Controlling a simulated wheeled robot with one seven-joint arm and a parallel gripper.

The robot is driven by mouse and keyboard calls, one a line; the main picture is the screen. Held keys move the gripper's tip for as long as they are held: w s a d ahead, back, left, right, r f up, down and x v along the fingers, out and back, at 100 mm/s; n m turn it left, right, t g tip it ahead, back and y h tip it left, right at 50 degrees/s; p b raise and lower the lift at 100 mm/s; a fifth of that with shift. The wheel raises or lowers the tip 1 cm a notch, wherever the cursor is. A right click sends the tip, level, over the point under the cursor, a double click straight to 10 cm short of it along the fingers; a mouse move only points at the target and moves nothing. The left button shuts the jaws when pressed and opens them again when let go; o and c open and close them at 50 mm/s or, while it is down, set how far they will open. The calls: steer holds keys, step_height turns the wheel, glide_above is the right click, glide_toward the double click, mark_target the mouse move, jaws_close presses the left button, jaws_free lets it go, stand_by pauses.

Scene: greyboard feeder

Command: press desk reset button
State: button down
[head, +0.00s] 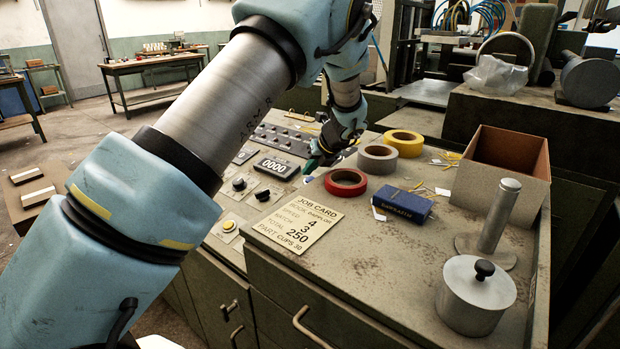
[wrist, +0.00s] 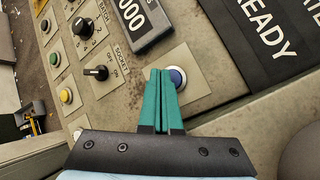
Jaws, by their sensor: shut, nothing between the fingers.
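In the wrist view my gripper (wrist: 161,74) is shut and empty, its two green fingers together. The fingertips lie beside a round blue button (wrist: 177,77) on a light square plate, partly covering its left side. I cannot tell whether they touch it. The blue button is set in the desk's control panel, below and right of the counter display (wrist: 135,18). In the head view my gripper (head: 311,166) points down at the panel, right of the counter reading 0000 (head: 277,167).
The panel also carries black knobs (wrist: 97,73), a yellow button (wrist: 66,95) and a green button (wrist: 55,58). On the desk are a job card (head: 297,222), a red tape roll (head: 346,182), a blue box (head: 403,204) and a lidded metal pot (head: 476,295).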

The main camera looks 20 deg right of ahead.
steer(key=r+p, duration=0.2)
steer(key=r, duration=0.1)
steer(key=a+r+p, duration=0.1)
steer(key=p, duration=0.1)
steer(key=shift+s+r, duration=0.3)
steer(key=shift+r, duration=0.1)
steer(key=shift+a, duration=0.15)
stand_by(0.5)
steer(key=s+a+r+n+g, duration=0.1)
steer(key=a+r+n+g, duration=0.1)
steer(key=a+n, duration=0.7)
steer(key=s+a+r+n+g, duration=0.15)
steer(key=a+n, duration=0.45)
steer(key=a, duration=0.6)
steer(key=s+a+r+n+g+h, duration=0.2)
steer(key=s+a+n, duration=1.5)
steer(key=n, duration=0.4)
steer(key=shift+a, duration=0.6)
